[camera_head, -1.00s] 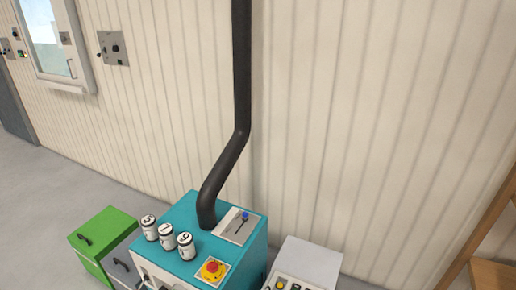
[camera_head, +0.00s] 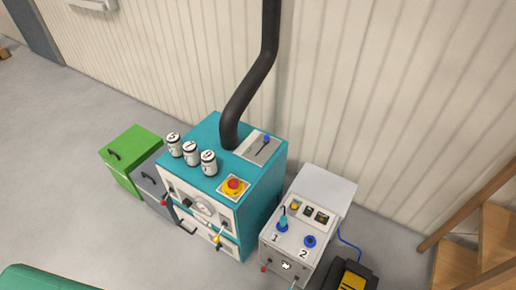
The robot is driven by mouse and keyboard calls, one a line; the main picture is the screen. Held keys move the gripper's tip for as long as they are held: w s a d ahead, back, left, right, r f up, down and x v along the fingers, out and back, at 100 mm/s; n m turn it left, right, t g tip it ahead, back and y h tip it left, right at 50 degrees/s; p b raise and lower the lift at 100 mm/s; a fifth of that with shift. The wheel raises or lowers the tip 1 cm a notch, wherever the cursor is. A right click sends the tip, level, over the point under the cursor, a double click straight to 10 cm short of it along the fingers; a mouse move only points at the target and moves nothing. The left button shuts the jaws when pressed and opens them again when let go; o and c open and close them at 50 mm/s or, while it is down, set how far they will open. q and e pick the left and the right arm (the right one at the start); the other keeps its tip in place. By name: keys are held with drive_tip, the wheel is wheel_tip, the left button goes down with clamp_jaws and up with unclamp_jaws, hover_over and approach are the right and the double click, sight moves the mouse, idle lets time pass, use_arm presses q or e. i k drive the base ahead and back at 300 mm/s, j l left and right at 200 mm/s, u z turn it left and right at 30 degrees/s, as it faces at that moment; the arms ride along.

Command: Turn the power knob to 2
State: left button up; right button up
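A white-grey control box (camera_head: 335,187) stands right of the teal machine. Its sloped front panel carries a blue knob (camera_head: 282,226) with a thin upright part, beside the label 1. A second blue knob (camera_head: 310,241) sits to its right, above the label 2. I cannot tell which of these is the power knob, or its setting. Neither of my grippers is in view.
A teal machine (camera_head: 205,172) with a red emergency button (camera_head: 233,185), several white numbered cylinders and a black pipe (camera_head: 262,75) stands left of the box. A green box (camera_head: 130,150), a yellow-black object (camera_head: 350,279) and wooden steps (camera_head: 480,240) stand nearby. Grey floor (camera_head: 60,180) is clear at left.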

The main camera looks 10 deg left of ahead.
sight(186, 202)
drive_tip(key=u, duration=1)
